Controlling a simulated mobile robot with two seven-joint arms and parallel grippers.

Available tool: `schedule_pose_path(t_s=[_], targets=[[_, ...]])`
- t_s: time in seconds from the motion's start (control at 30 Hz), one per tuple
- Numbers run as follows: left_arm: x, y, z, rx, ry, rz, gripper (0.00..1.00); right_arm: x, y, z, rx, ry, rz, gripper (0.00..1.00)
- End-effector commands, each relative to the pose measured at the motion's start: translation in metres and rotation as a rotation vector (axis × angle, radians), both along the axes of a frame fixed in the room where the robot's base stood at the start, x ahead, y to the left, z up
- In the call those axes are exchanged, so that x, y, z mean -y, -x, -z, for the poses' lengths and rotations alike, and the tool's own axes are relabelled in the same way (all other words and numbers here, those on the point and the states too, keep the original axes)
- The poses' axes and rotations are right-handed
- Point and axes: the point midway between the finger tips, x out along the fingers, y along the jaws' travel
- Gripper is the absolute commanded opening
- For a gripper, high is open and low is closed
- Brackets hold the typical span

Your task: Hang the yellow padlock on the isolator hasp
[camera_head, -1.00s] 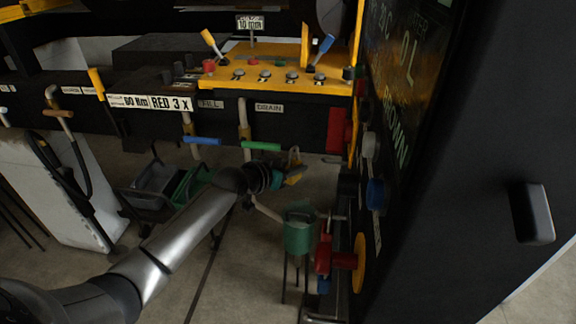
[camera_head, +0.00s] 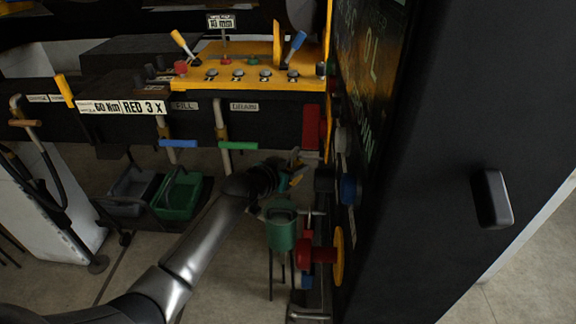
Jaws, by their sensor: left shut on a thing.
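My left gripper (camera_head: 293,171) reaches in from the lower left, its tip close to the black cabinet's left side. It is shut on a small yellow thing, which I take to be the yellow padlock (camera_head: 297,181); the fingers hide most of it, and its shackle is not clear. A red box (camera_head: 312,126) is on the panel just above and right of the gripper, with a visible gap. It may be the isolator; I cannot make out the hasp. My right gripper is not in view.
A green pot (camera_head: 281,232) on thin legs stands just below the gripper. A red valve with a yellow wheel (camera_head: 338,256) and a blue knob (camera_head: 349,189) are to the right.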

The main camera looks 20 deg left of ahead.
Motion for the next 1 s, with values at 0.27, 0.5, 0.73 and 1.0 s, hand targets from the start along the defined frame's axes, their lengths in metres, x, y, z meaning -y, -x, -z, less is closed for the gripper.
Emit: schedule_pose_path(t_s=[0.27,0.5,0.73,1.0], targets=[[0.017,-0.005,0.001,0.002,0.001,0.000,0.00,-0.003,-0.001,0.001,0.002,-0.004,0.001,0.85],[0.029,-0.008,0.005,0.001,0.001,0.000,0.00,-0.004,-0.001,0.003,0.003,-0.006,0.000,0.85],[0.035,-0.010,0.010,0.001,0.000,0.000,0.00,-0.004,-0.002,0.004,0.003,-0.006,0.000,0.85],[0.036,-0.011,0.012,0.002,0.000,0.000,0.00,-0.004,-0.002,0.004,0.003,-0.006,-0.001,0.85]])
